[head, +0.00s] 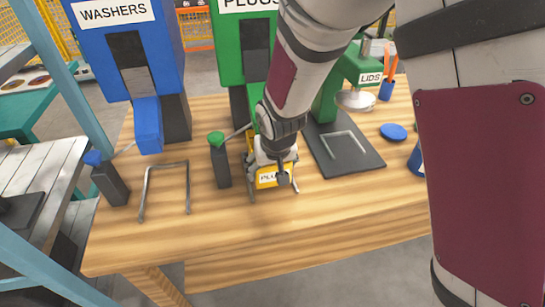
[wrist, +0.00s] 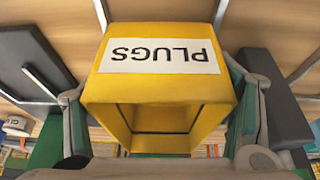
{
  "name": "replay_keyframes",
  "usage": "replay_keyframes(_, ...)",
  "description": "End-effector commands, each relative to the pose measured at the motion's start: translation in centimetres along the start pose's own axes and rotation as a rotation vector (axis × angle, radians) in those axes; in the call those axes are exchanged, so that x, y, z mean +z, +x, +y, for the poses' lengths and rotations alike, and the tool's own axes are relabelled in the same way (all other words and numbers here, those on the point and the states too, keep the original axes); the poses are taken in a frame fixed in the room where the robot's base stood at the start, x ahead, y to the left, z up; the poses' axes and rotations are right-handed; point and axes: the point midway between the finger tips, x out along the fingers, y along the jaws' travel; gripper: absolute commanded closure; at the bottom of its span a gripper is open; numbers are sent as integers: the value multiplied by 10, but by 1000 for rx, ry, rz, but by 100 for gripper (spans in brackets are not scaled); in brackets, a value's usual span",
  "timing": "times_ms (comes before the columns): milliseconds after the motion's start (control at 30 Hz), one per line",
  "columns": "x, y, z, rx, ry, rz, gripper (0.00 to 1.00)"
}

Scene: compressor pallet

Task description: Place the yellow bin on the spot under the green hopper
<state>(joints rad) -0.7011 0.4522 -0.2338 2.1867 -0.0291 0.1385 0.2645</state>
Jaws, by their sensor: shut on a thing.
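The yellow bin (head: 265,182) with a white PLUGS label is at the front of the green hopper (head: 228,50), near the middle of the wooden table. My gripper (head: 273,162) is shut on it from above, and the arm partly hides the bin and the hopper's lower part. In the wrist view the yellow bin (wrist: 160,95) sits between my two fingers, its label upside down. Thin metal rails show at both sides of the bin, at the spot under the hopper. I cannot tell whether the bin's bottom touches the table.
A dark post with a green knob (head: 217,140) stands just left of the bin. Further left are the blue WASHERS hopper (head: 125,45) and an empty metal frame (head: 165,168). At right are a dark plate (head: 343,150) under the LIDS press and a blue lid (head: 394,132).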

Motion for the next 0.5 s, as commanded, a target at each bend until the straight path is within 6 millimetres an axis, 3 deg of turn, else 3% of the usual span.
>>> replay_keyframes(167, -11, 5, 1, -1, 2, 3, 70)
replay_keyframes(500, 2, 38, 0, 0, 0, 0, 70)
